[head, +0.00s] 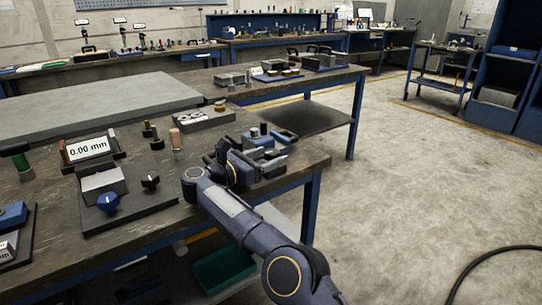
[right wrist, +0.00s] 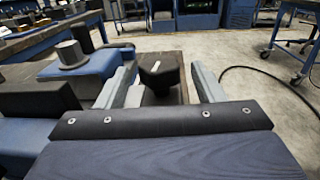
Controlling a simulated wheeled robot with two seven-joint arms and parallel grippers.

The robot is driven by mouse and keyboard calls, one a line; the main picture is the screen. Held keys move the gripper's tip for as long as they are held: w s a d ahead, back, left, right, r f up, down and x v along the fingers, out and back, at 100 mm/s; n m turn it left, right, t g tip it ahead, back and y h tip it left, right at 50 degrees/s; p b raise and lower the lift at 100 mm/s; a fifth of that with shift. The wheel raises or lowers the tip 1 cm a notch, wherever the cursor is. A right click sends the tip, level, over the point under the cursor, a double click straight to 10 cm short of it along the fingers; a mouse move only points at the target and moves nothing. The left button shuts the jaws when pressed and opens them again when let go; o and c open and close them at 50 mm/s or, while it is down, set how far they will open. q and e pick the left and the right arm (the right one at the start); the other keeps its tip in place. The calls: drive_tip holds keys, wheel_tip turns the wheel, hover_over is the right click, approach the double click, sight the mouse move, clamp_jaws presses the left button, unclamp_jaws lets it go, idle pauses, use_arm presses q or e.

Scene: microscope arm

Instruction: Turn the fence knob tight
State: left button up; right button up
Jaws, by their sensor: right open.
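In the right wrist view, a black knob (right wrist: 160,74) with a pale mark on its top stands between the two grey fingers of my right gripper (right wrist: 165,88). The fingers are open, one on each side of it, with a visible gap at the right finger. Whether the left finger touches the knob I cannot tell. In the head view my right gripper (head: 266,162) is low at the table's right edge, beside a blue fixture (head: 258,141); the knob is hard to make out there. My left gripper is not in view.
A blue block with a grey round post (right wrist: 71,54) stands close left of the gripper. On the table are a gauge display (head: 88,148), a blue knob (head: 108,201) and another black knob (head: 150,181) on a dark plate. Open floor (head: 420,185) lies to the right.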

drive_tip(key=v, duration=0.5)
drive_tip(key=shift+s+a, duration=0.2)
drive_tip(key=shift+a, duration=0.05)
